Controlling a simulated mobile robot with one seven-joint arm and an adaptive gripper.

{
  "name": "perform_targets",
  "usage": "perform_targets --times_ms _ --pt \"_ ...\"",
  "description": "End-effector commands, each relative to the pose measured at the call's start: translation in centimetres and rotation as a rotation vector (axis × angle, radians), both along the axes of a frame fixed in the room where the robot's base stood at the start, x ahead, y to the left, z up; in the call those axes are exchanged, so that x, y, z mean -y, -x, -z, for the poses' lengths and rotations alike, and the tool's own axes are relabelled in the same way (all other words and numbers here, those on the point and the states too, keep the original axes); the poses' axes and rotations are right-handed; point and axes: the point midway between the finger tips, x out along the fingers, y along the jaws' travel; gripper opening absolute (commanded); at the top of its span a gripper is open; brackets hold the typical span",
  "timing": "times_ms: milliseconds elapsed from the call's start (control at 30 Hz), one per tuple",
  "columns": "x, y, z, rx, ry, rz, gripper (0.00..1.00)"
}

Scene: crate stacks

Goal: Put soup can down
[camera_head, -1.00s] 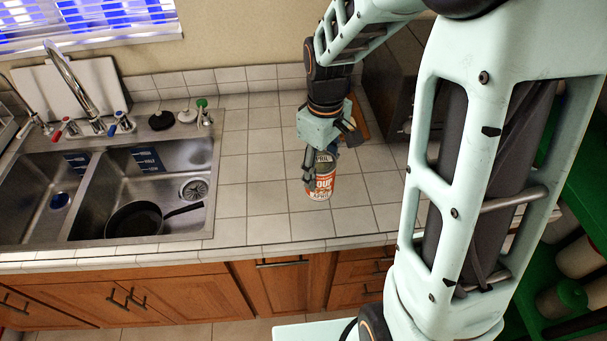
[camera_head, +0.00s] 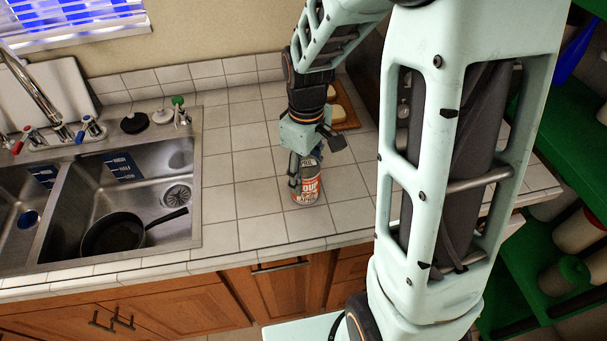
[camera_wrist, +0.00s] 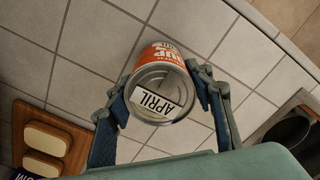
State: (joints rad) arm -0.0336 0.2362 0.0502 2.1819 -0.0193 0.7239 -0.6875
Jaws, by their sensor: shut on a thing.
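The soup can (camera_head: 305,185) is orange-red and white and upright at the tiled counter (camera_head: 243,200), right of the sink. The wrist view shows the can (camera_wrist: 160,55) from above, with a label reading APRIL on its lid. My gripper (camera_head: 307,172) is around the upper part of the can. In the wrist view my gripper (camera_wrist: 162,98) has one finger on each side of the can, shut on it. The can's base looks at or very near the tiles; I cannot tell whether it touches.
A metal sink (camera_head: 185,232) with a black pan (camera_head: 112,234) is on the left. A wooden board (camera_wrist: 45,140) with bread-like slices lies behind the can. Bare tiles surround the can. The counter's front edge (camera_head: 290,249) is close. Green shelves (camera_head: 560,250) stand at right.

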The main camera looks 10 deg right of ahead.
Motion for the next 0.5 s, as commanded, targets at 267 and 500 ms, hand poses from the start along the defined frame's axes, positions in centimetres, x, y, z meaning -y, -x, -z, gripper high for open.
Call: perform_targets --times_ms 267,500 --pt "-0.02 -0.06 0.23 0.001 0.0 -0.001 0.1" --pt "-0.03 -0.01 0.2 0.0 0.0 -0.001 0.66"
